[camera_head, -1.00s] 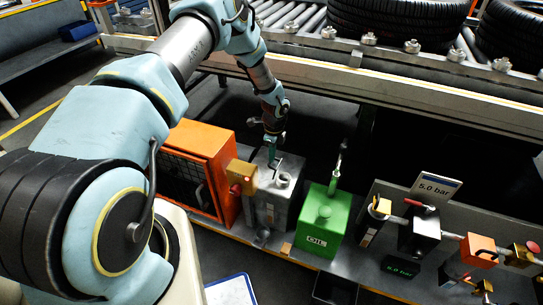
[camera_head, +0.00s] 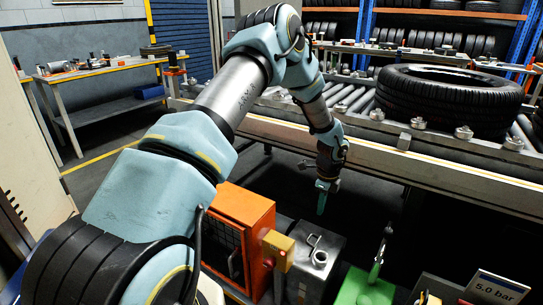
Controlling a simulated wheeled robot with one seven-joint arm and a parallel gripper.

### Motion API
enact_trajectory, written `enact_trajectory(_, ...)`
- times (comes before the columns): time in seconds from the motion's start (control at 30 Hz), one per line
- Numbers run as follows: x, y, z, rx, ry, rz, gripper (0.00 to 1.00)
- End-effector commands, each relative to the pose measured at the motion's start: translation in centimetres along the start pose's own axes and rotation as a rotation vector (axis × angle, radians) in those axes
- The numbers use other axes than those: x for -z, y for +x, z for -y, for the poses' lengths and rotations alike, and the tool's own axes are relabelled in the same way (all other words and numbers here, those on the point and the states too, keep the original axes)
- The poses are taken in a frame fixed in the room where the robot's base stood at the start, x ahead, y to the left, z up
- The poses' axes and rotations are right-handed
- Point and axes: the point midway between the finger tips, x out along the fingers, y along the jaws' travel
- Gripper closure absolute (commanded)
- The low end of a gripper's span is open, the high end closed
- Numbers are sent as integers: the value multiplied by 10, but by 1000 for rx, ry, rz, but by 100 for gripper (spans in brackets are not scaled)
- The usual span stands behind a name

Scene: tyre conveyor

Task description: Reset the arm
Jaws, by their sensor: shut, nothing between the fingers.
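My arm reaches from the lower left up over the orange box and bends down in front of the conveyor. My gripper (camera_head: 322,202) hangs at the arm's end, pointing down, with green fingers. It is shut and holds nothing. It is above and behind the grey metal can (camera_head: 314,262), apart from it, in front of the conveyor's side rail.
The roller conveyor (camera_head: 440,170) with a tyre (camera_head: 448,100) runs behind my gripper. An orange box (camera_head: 240,228), a green oil can (camera_head: 362,290) and a "5.0 bar" sign (camera_head: 494,290) stand in front. A workbench (camera_head: 105,75) is at the back left.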

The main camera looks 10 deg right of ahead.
Motion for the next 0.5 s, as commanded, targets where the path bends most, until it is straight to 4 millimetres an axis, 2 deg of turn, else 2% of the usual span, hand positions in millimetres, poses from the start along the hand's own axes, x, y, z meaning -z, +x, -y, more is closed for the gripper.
enact_trajectory(0.13, -32, -34, -14, 7, -159, 8, 100)
enact_trajectory(0.23, -69, -71, -40, 14, -379, 13, 100)
enact_trajectory(0.37, -115, -121, -88, 25, -725, 14, 100)
enact_trajectory(0.5, -154, -168, -148, 43, -1112, 5, 100)
